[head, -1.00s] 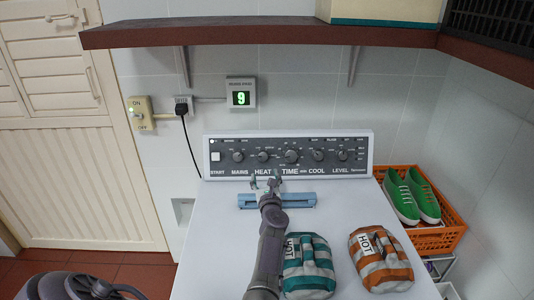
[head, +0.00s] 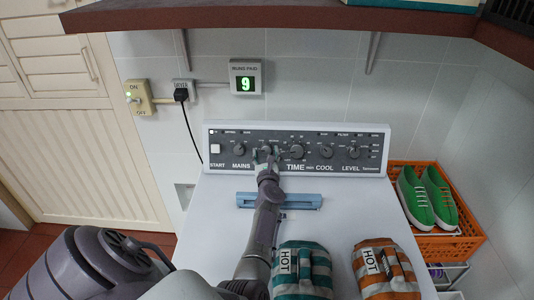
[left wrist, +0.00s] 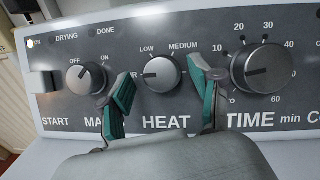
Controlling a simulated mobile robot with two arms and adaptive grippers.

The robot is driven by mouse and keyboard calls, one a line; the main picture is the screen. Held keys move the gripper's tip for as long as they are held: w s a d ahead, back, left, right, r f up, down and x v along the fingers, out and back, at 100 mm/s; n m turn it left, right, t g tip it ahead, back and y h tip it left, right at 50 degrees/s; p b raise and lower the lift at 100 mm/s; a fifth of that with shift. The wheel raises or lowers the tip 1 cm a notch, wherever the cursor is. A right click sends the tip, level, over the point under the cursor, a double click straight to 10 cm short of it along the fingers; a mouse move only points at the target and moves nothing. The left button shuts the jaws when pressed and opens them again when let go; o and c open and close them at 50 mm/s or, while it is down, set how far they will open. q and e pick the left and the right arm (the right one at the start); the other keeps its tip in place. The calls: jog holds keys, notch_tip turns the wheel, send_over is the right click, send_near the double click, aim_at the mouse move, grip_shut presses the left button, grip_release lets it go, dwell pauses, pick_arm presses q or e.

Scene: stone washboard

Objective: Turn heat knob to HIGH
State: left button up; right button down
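The heat knob (left wrist: 160,74) is a round silver knob above the HEAT label in the left wrist view. Its pointer mark faces left, toward a label ending in R that the left finger partly covers. LOW and MEDIUM are printed above it. No HIGH label is readable; the right finger covers part of that side. My left gripper (left wrist: 165,95) is open, with one teal-padded finger on each side of the knob and visible gaps to it. In the head view my left gripper (head: 267,154) hides most of the knob at the panel. My right gripper is out of view.
The mains knob (left wrist: 86,78) and time knob (left wrist: 263,68) flank the heat knob closely. On the white top are a blue bar (head: 300,201), a teal striped mitt (head: 303,270) and an orange striped mitt (head: 388,274). A brown shelf (head: 270,17) overhangs the panel.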

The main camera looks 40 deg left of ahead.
pick_arm(q)
jog(key=c, duration=1)
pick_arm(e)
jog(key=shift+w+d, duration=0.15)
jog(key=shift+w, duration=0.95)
